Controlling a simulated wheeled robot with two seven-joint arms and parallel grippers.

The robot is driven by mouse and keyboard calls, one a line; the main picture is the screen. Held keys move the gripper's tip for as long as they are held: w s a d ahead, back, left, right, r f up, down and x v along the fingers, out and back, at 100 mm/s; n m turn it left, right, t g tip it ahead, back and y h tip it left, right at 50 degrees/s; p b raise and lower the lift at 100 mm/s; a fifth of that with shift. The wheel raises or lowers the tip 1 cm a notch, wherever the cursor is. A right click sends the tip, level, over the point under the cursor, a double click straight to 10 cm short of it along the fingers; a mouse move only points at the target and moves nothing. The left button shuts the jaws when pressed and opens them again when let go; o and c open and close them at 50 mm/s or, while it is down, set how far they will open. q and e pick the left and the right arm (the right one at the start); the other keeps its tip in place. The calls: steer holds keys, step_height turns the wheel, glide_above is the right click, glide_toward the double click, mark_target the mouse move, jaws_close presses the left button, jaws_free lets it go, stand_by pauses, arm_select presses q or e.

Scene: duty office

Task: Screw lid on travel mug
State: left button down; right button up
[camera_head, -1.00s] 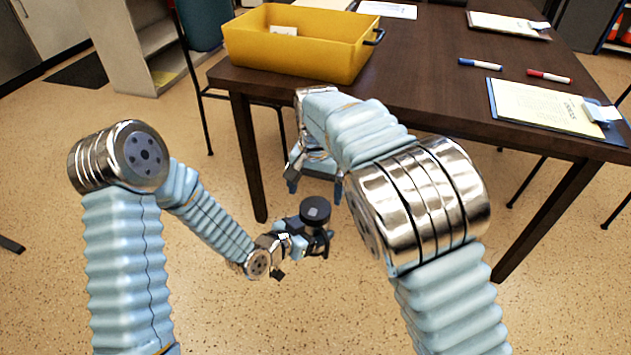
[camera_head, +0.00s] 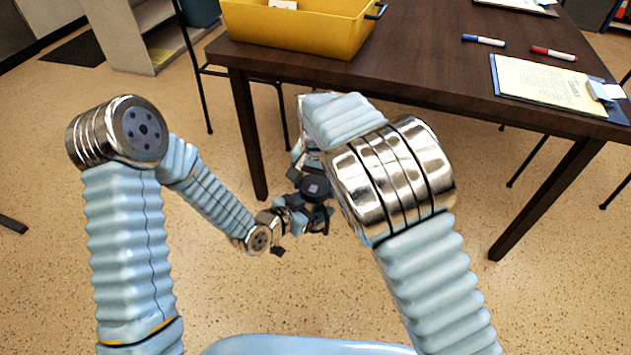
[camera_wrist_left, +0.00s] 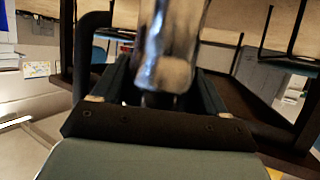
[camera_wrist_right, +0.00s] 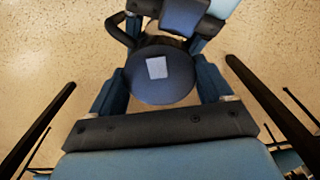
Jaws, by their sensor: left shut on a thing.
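The travel mug's round dark lid (camera_head: 315,187) sits at the top of the mug, in front of the table. In the right wrist view the lid (camera_wrist_right: 160,82) is a dark disc with a pale square on it. My left gripper (camera_head: 300,214) is shut on the mug, whose shiny silver body (camera_wrist_left: 170,45) fills the left wrist view, blurred. A black handle (camera_wrist_right: 122,32) sticks out beside it. My right gripper (camera_wrist_right: 162,88) is over the lid with its fingers apart on either side of it; contact is not clear. My right forearm partly hides this in the head view.
The brown table (camera_head: 420,75) is behind my grippers, with its near edge and legs close to my right arm. A yellow bin (camera_head: 300,30), markers (camera_head: 484,40) and a clipboard (camera_head: 545,85) are on it. The floor to the left is open.

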steer(key=c, duration=0.4)
steer(key=o, duration=1.1)
steer(key=shift+r, duration=0.1)
step_height(320, 180, up, 12)
steer(key=shift+f, duration=0.1)
